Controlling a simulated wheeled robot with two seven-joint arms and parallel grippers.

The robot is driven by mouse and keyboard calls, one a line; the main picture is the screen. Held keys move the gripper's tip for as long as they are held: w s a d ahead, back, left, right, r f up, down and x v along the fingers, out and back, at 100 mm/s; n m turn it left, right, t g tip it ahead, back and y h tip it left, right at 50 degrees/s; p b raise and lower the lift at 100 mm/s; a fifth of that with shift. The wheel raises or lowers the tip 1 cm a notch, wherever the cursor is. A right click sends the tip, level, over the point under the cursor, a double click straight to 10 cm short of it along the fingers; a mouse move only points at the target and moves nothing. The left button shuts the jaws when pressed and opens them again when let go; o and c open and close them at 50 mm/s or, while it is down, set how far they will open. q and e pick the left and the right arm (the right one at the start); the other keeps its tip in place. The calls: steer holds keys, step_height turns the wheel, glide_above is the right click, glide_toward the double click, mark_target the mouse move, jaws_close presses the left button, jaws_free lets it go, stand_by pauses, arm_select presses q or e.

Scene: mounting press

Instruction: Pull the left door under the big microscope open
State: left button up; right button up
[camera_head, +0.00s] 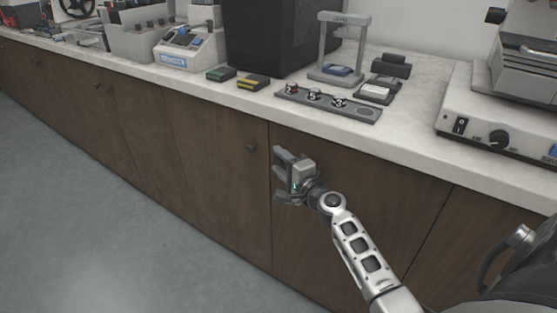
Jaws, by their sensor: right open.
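Brown wooden cabinet doors run under the pale counter. A door with a small dark round knob (250,147) is just left of my right gripper (280,177). Another door (385,200) is behind that gripper and my right arm; any knob on it is hidden or not visible. Both look closed. My right gripper is open and empty, its fingers pointing left towards the door fronts, a little right of and below the knob. No contact is visible. A large white instrument (495,125) with a switch and dial is cut off at the right; I cannot tell whether it is the big microscope. My left gripper is not in view.
The counter (230,97) holds a black box (268,35), a grey stand (345,45), a strip with several small mounts (328,103) and a white device (188,50). Its front edge overhangs near my right gripper. The grey floor (90,220) at left is clear.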

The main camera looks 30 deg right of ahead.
steer(key=shift+w, duration=0.65)
